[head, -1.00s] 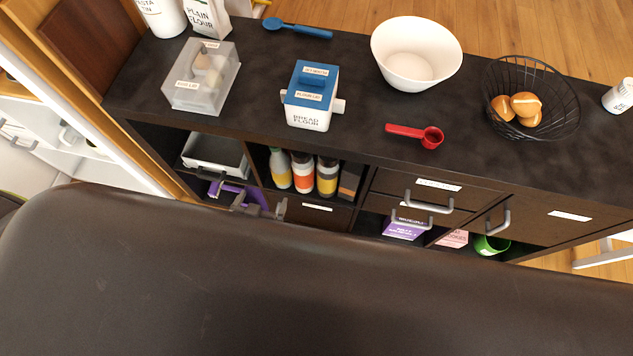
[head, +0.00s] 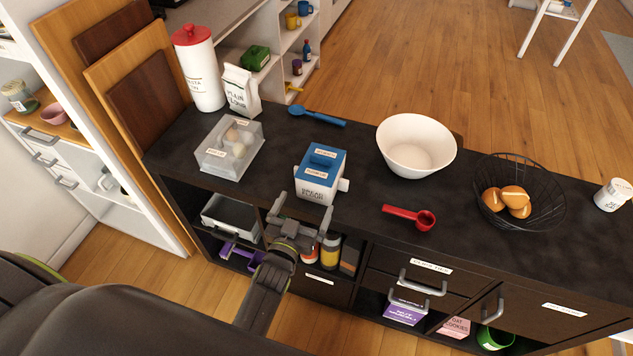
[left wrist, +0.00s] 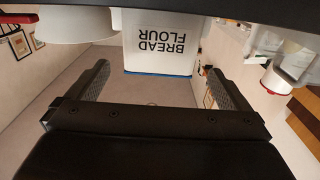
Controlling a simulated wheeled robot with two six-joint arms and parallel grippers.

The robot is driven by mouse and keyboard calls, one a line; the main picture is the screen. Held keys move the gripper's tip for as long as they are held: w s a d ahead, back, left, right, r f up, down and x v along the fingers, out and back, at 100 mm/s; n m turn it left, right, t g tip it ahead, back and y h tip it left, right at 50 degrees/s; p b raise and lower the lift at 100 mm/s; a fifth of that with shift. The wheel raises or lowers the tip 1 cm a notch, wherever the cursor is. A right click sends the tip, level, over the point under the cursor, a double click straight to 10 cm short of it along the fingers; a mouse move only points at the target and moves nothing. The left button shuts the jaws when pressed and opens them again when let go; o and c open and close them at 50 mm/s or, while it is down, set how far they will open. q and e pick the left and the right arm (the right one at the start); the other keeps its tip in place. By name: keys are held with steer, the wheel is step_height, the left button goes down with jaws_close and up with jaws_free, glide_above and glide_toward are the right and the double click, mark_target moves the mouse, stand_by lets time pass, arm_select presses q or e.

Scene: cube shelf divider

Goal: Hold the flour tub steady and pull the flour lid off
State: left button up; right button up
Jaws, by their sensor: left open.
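The flour tub (head: 314,190) is a white box lettered "BREAD FLOUR" with tabs at its sides. It stands upright on the dark counter of the shelf unit. The blue flour lid (head: 322,163) sits on top of it and has a raised blue handle. My left gripper (head: 303,226) is open and empty, just in front of the tub and lower than its lid, apart from it. In the left wrist view the tub (left wrist: 157,45) appears upside down beyond the two spread fingers (left wrist: 160,85). My right gripper is not in view.
A clear box (head: 229,150) stands left of the tub, a blue spoon (head: 317,117) lies behind it. A red scoop (head: 410,217), a white bowl (head: 416,146) and a wire basket (head: 520,192) with buns are to the right. Bottles stand in the shelf below.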

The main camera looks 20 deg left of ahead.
mark_target(312, 191)
arm_select(q)
steer(key=w+b, duration=0.1)
steer(key=w, duration=0.2)
steer(key=w+b, duration=0.2)
steer(key=w, duration=0.1)
steer(key=w+b, duration=0.1)
steer(key=w, duration=0.2)
steer(key=shift+d+f, duration=0.1)
steer(key=shift+f, duration=0.2)
steer(key=shift+w+r+b, duration=0.25)
steer(key=shift+w+b, duration=0.4)
steer(key=shift+w, duration=0.05)
